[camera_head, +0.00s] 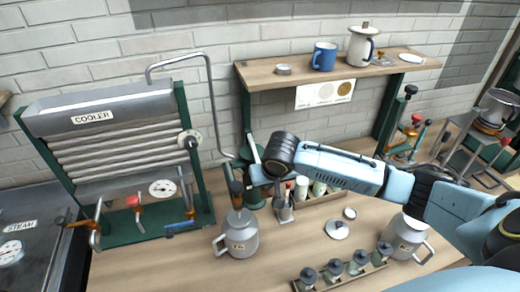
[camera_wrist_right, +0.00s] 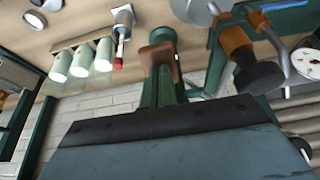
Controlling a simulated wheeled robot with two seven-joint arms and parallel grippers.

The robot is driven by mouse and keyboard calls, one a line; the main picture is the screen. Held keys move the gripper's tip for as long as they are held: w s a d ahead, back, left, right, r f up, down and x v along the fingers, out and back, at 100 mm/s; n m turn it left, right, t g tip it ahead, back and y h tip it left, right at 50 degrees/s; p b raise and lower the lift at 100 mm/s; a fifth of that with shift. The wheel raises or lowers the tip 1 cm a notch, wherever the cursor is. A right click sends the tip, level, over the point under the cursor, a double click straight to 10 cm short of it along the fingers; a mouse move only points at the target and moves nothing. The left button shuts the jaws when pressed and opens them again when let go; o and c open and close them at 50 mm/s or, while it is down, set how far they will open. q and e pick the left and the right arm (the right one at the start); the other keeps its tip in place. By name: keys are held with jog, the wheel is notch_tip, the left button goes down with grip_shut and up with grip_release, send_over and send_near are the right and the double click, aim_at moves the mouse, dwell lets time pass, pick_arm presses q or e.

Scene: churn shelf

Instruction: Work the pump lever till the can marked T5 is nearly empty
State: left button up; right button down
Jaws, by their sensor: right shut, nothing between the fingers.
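A grey can (camera_head: 238,238) with a small label stands on the bench below the pump; I cannot read the label surely, and its fill level is hidden. The green pump post (camera_head: 251,150) stands behind it, partly covered by my right arm. A dark grip with an orange-brown shank (camera_head: 237,190), apparently the pump lever, rises just above the can. It also shows in the right wrist view (camera_wrist_right: 258,78). My right gripper (camera_head: 256,174) is shut and empty, close beside the lever and post; contact cannot be told. My left gripper is out of view.
The cooler (camera_head: 110,140) with its bent pipe (camera_head: 211,95) stands left. A second can (camera_head: 405,236) is at right. Small jars in a rack (camera_head: 333,268) sit in front. Pale bottles (camera_wrist_right: 82,60) stand behind. A shelf (camera_head: 300,76) hangs above.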

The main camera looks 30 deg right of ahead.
notch_tip(320, 180, up, 8)
jog(key=shift+f, duration=0.2)
jog(key=shift+w, duration=0.1)
dwell(0.4)
notch_tip(320, 180, down, 11)
jog(key=b, duration=0.3)
jog(key=shift+r, duration=0.1)
notch_tip(320, 180, up, 4)
jog(key=p, duration=0.3)
jog(key=shift+r, duration=0.2)
notch_tip(320, 180, up, 6)
jog(key=shift+r, duration=0.2)
jog(key=shift+f, duration=0.15)
dwell(0.4)
